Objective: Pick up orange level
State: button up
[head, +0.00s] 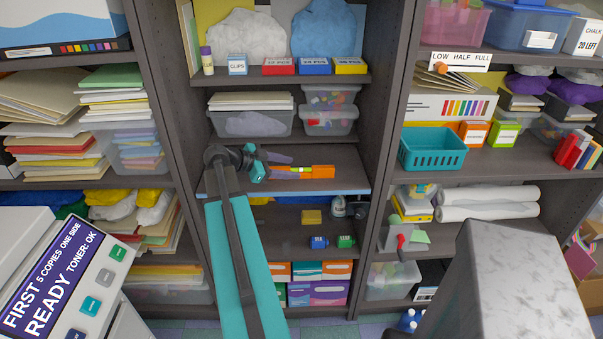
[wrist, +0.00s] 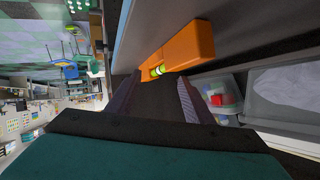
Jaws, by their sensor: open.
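The orange level (head: 318,171) lies on the middle shelf of the centre bookcase. Its yellow-green vial shows. My gripper (head: 288,166) is at the level's left end, with its purple fingers pointing right along the shelf. In the wrist view the level (wrist: 190,43) lies just beyond the fingertips, its body running up to the right and its vial part in front of the gap. My gripper (wrist: 158,80) is open, with a finger on each side and nothing visibly clamped. I cannot tell whether a finger touches the level.
The shelf (head: 345,158) is otherwise mostly bare, with a blue front edge. Clear bins (head: 330,119) stand on the shelf above. Below are a yellow block (head: 312,217) and small blue and green items. The bookcase's upright (head: 383,110) stands to the right.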

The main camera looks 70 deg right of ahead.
aim_at(300, 169)
jog(key=shift+p+x, duration=0.75)
jog(key=shift+x, duration=1.3)
jog(key=shift+a, duration=0.1)
jog(key=shift+c, duration=0.2)
